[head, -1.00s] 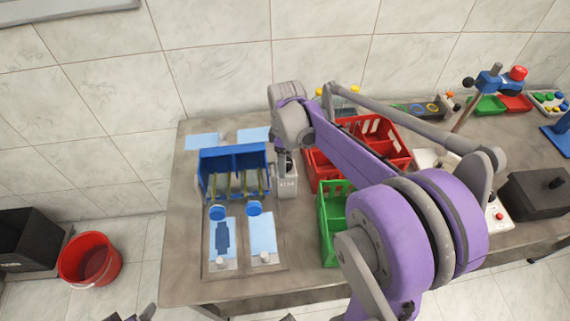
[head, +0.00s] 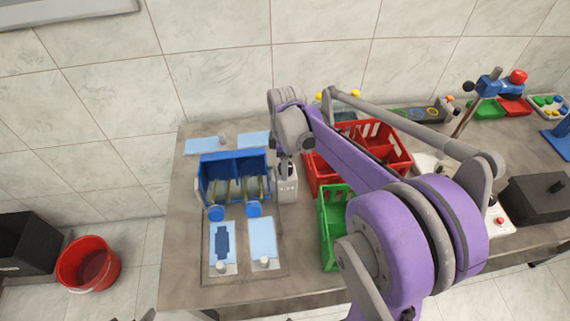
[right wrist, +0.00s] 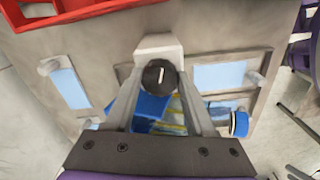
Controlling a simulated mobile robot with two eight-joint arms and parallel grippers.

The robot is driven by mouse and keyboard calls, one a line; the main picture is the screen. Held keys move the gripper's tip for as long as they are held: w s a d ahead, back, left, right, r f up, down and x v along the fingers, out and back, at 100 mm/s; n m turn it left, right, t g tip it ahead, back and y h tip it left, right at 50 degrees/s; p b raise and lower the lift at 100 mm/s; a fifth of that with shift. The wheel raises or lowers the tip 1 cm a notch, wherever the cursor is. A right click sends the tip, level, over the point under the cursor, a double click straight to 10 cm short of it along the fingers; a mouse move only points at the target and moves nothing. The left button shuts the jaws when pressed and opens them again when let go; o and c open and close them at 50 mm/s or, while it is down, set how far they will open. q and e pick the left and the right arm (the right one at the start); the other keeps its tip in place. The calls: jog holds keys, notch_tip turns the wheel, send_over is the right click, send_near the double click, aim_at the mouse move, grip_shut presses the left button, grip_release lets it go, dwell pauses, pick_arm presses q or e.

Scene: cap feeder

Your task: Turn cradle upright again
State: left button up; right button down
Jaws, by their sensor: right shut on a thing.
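The cradle (head: 235,165) is a blue two-channel holder with yellowish strips inside. It stands at the left of the table in the head view, and its blue and yellow parts show between the fingers in the right wrist view (right wrist: 150,108). Two round blue caps (head: 215,213) are at its front. A white box (head: 288,188) stands against its right side. My right gripper (head: 284,166) is at the box's top. In the right wrist view its fingers close on a dark knob (right wrist: 158,75) with a white mark. My left gripper is not in view.
Light-blue plates (head: 262,238) lie in front of and behind the cradle. A green crate (head: 333,240) and a red crate (head: 385,135) stand to the right, partly behind my right arm. A red bucket (head: 88,262) is on the floor at left.

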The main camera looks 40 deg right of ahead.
jog(key=n, duration=0.7)
jog(key=shift+n, duration=0.4)
jog(key=shift+c, duration=1.8)
grip_release()
jog(key=m, duration=0.9)
jog(key=shift+m, duration=0.4)
